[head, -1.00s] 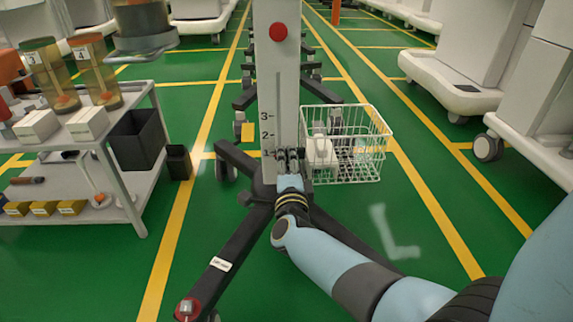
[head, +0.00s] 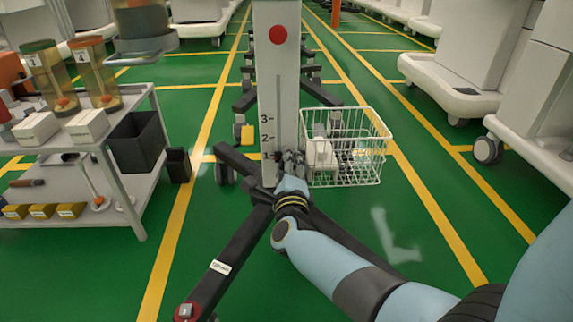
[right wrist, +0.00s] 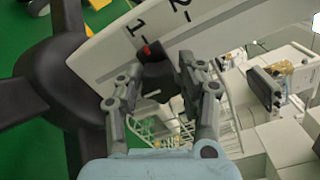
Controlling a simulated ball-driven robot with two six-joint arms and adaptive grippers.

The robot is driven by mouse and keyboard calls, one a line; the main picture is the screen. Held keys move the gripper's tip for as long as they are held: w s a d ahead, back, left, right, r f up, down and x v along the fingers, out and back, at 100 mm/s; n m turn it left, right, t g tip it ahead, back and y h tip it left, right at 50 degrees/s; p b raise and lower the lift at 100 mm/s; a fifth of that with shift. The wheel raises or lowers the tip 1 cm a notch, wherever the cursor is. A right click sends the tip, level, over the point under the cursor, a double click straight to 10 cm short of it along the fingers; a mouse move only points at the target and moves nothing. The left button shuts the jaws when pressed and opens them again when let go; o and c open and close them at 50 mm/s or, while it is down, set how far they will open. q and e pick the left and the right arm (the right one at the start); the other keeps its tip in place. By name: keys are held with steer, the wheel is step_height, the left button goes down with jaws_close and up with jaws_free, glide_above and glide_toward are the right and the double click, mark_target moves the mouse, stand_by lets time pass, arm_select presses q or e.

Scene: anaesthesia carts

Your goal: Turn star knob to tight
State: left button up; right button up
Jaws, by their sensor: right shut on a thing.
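The star knob (right wrist: 152,70) is a dark, lobed knob with a red mark, low on the white column (head: 278,80) near its printed scale. My right gripper (right wrist: 160,84) has its two fingers on either side of the knob and is shut on it. In the head view the right gripper (head: 290,162) is at the column's lower end, and its fingers and wrist hide the knob there. I cannot read a tight mark. My left gripper is not in view.
A white wire basket (head: 345,181) with white items hangs right of the column. Dark base legs (head: 240,245) spread over the green floor. A metal cart (head: 133,200) with boxes and canisters stands left. White machines (head: 470,95) stand right.

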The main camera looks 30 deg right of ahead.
steer(key=shift+f, duration=0.1)
steer(key=o, duration=0.9)
step_height(320, 180, up, 10)
steer(key=shift+r, duration=0.1)
